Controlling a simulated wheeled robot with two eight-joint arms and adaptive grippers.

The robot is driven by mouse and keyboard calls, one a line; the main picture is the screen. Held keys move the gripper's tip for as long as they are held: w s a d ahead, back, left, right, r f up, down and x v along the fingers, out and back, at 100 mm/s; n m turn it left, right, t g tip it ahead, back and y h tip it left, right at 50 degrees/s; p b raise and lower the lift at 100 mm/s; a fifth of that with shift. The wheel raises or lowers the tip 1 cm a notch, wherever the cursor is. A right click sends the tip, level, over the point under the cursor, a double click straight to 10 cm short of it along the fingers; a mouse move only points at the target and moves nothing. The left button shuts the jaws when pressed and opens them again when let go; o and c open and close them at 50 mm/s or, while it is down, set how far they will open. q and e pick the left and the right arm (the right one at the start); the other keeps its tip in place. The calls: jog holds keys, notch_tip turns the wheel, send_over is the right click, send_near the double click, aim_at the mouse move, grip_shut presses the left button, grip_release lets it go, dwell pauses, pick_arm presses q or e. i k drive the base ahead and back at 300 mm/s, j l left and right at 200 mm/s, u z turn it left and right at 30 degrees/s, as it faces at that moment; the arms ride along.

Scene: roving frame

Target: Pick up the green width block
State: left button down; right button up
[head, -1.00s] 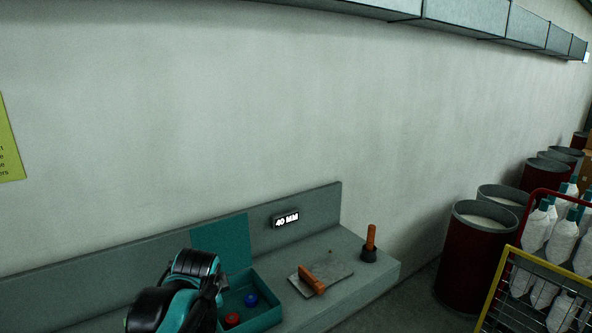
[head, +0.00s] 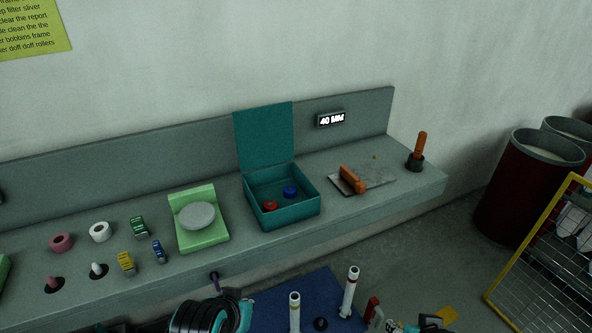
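The green width block (head: 139,227) lies on the grey bench at the left in the head view, with pale marks on its top. A yellow block (head: 126,262) and a blue block (head: 158,251) lie just in front of it. My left gripper (head: 214,314), black and teal, is partly in view at the bottom edge, in front of the bench and apart from the green block. Its fingers cannot be made out. Black and teal parts of my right gripper (head: 428,322) show at the bottom right, far from the blocks and mostly cut off.
A green scale (head: 204,241) with a round grey plate stands right of the blocks. Pink and white rings (head: 99,232) lie at left. Dark red barrels (head: 515,195) stand at right.

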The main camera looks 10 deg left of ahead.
aim_at(138, 224)
jog(key=u, duration=1.55)
jog(key=i+z, duration=0.2)
jog(key=z, duration=0.25)
jog(key=i+j+z, duration=0.15)
jog(key=z, duration=0.3)
jog(key=i+j+z, duration=0.15)
jog(key=z, duration=0.3)
